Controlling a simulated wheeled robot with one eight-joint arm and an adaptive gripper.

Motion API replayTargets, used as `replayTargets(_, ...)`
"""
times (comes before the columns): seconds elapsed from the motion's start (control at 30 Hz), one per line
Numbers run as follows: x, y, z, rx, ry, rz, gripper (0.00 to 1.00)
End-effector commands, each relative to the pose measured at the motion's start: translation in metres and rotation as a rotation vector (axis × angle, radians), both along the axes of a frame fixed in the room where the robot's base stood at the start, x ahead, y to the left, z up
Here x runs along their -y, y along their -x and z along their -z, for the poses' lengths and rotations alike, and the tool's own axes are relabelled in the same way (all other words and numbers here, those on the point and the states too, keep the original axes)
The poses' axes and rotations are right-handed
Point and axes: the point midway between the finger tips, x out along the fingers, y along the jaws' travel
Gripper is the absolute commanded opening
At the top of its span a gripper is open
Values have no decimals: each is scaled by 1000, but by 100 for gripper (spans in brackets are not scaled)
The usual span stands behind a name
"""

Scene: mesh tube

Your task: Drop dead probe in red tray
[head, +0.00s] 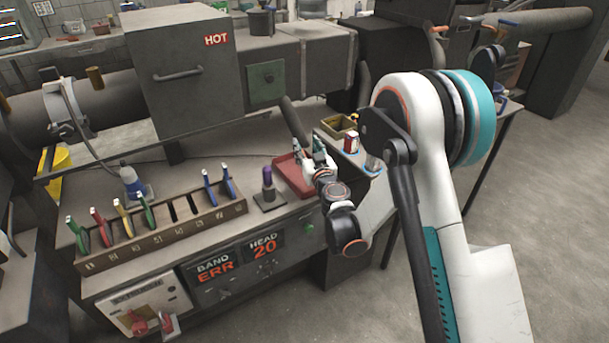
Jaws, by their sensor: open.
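The red tray (283,172) sits on the right part of the bench top, behind the display panel. My gripper (308,150) is at the tray's right side, above or just beyond its far right edge. It is small here and partly hidden by my own wrist; its jaws are open. I cannot make out a probe between the jaws or inside the tray. A wooden rack (165,243) holds several upright probes: green (77,235), red (100,228), yellow (123,216), green (147,214) and two blue (210,188). Which probe is dead cannot be told.
A purple-handled item (268,185) stands in a small base left of the tray. A grey box marked HOT (185,75) stands behind the bench. The panel (240,265) reads "BAND ERR" and "HEAD 20". A yellowish bin (338,125) and small containers are beyond the tray.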

Motion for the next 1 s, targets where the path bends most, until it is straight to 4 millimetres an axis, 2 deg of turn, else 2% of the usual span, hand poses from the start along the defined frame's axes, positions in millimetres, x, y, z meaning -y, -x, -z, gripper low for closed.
replayTargets(0.3,0,0,-55,0,0,0,43)
replayTargets(0.5,0,0,-79,0,0,0,43)
replayTargets(0.7,0,0,-87,0,0,0,43)
replayTargets(1.0,0,0,-87,0,0,0,43)
